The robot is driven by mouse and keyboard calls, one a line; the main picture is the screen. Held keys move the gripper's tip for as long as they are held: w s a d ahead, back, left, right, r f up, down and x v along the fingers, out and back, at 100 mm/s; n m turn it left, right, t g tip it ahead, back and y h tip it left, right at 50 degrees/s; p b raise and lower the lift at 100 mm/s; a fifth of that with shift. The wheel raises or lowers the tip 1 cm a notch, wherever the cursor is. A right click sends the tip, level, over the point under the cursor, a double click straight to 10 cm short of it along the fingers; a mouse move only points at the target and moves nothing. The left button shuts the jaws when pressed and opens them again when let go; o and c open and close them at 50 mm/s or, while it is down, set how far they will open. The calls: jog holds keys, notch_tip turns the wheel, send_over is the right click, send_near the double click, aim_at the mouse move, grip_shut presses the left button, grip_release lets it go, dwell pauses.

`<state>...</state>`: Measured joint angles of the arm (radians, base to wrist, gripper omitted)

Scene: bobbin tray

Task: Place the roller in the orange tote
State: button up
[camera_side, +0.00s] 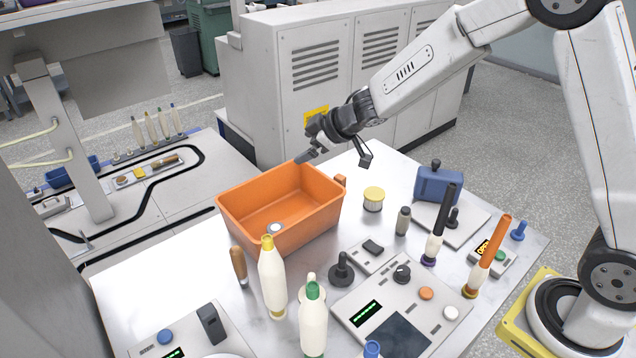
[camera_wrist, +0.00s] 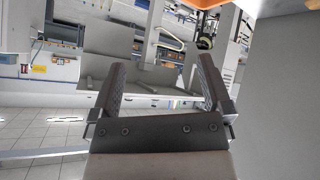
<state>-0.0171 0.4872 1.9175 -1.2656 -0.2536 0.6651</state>
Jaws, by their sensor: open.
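The orange tote (camera_side: 310,222) stands open at the back left of the white table. A small round blue-and-white thing (camera_side: 275,229) shows inside it by the near wall, mostly hidden; I cannot tell whether this is the roller. No other thing is clearly the roller. My gripper (camera_side: 337,158) is open above and beyond the tote's back right corner. In the wrist view my gripper's two fingers (camera_wrist: 161,66) are spread with nothing between them.
A yellow-topped spool (camera_side: 373,200) stands right of the tote. Yellow- and green-capped bottles (camera_side: 272,280) and a brown-topped piece (camera_side: 239,266) stand in front. A control panel (camera_side: 395,305), black and orange upright sticks (camera_side: 488,255) and a blue box (camera_side: 438,184) crowd the right side.

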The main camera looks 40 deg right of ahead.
jog(key=s+d+f+m+g+h, duration=0.1)
jog(key=s+m+g, duration=0.1)
jog(key=s, duration=0.7)
jog(key=s+d+f+m+g+h, duration=0.1)
jog(key=s+d+m+g, duration=0.1)
jog(key=s, duration=0.7)
jog(key=s+d+f+m+g+h, duration=0.1)
jog(key=s+m, duration=0.3)
jog(key=s, duration=0.5)
jog(key=shift+d+f+g, duration=0.55)
jog(key=shift+d+g, duration=0.05)
jog(key=shift+g, duration=0.1)
